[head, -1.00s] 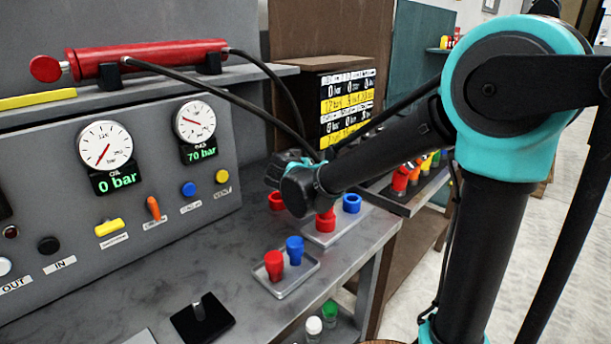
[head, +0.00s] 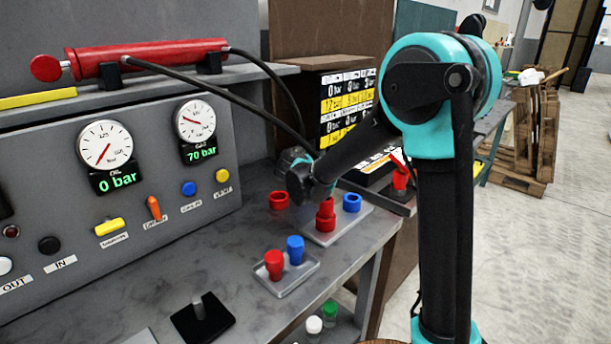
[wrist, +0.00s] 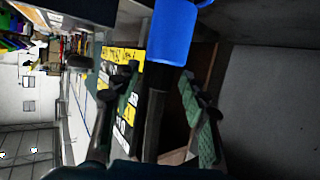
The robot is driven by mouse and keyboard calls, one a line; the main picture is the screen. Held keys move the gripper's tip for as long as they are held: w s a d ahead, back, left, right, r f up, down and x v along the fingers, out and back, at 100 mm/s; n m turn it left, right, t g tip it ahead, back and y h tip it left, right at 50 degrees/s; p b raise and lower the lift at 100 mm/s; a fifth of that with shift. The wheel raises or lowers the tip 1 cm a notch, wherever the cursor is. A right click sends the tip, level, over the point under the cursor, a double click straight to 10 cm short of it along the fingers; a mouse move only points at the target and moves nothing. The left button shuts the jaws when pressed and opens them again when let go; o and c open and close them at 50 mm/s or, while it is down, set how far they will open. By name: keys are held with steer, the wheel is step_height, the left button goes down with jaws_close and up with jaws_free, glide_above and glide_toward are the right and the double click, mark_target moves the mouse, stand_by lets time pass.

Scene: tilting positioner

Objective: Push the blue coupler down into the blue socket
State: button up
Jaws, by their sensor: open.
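The blue coupler (head: 295,249) stands upright in a small grey tray (head: 283,284) on the bench, beside a red coupler (head: 274,265). The blue socket (head: 351,201), an open ring, sits on a plate (head: 326,240) farther back and right. My gripper is above the bench behind the plate, its fingers mostly hidden by my own arm in the head view. In the wrist view my gripper (wrist: 157,82) is open, with nothing between its fingers. A blue piece (wrist: 175,30) shows large beyond the fingertips; I cannot tell which blue part it is.
A red ring (head: 278,201) and a red stepped part (head: 325,216) are by the blue socket. The gauge panel (head: 160,222) borders the bench on the left. A labelled box (head: 347,103) stands behind. The front bench holds a black pad (head: 202,322).

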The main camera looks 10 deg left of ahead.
steer(key=shift+c, duration=0.3)
jaws_close()
stand_by(0.4)
